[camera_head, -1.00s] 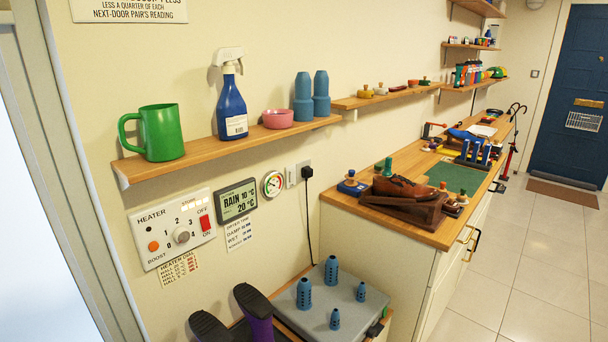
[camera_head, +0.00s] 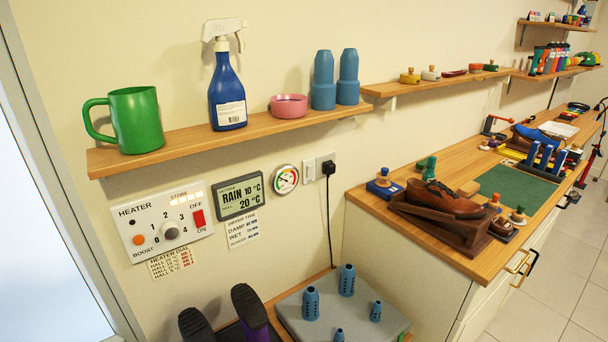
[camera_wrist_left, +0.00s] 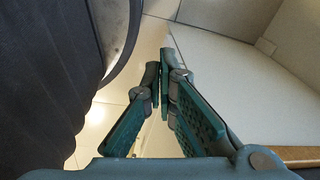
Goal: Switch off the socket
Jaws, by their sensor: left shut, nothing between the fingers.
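The wall socket (camera_head: 327,165) is a white plate on the wall between the round dial gauge and the counter, with a black plug (camera_head: 328,168) in it and a black cord hanging down. A white switch plate (camera_head: 308,170) sits just left of it. The switch position is too small to tell. My left gripper (camera_wrist_left: 165,62) shows in the left wrist view with its fingertips together and nothing between them. No gripper shows in the head view, so the socket is apart from the left gripper. My right gripper is not in view.
A heater panel (camera_head: 162,222) with a red switch (camera_head: 199,219) is on the wall to the left. A shelf (camera_head: 230,135) with a mug, spray bottle and bowl juts out above. A grey dryer box (camera_head: 290,313) stands below. The counter (camera_head: 375,203) is right of the socket.

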